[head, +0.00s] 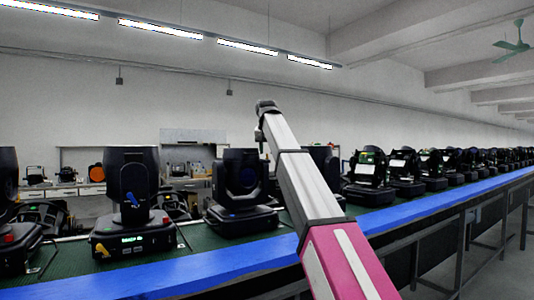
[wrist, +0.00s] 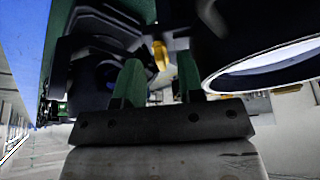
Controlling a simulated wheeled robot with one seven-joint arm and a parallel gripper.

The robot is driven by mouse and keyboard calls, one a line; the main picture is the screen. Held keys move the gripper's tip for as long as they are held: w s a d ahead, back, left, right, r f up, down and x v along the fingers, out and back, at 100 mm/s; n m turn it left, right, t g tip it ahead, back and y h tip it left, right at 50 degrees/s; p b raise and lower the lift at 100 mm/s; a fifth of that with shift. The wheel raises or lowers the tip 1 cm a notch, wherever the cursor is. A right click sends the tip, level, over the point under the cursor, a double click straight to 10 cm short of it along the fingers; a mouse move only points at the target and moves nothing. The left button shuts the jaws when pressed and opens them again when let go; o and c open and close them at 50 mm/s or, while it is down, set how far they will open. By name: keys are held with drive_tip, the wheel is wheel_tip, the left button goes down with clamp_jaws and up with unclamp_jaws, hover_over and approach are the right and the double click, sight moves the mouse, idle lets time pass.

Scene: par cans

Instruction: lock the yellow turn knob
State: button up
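The yellow turn knob (wrist: 160,54) is small and upright in the wrist view, on a dark moving-head lamp. It appears in the gap between the fingertips of my gripper (wrist: 158,66). The two green fingers stand apart with a visible gap on each side of the knob, so my gripper is open and holds nothing. I cannot tell how deep the knob is between the tips. In the head view my arm reaches over the bench towards the lamps; its fingers and the knob do not show there.
A large dark lamp head with a pale round rim (wrist: 268,62) is close on the right in the wrist view. In the head view, black lamps (head: 243,190) stand in a long row on a green bench with a blue edge (head: 190,272). More lamps flank my arm.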

drive_tip(key=shift+w+f, duration=0.2)
drive_tip(key=shift+f, duration=0.35)
clamp_jaws()
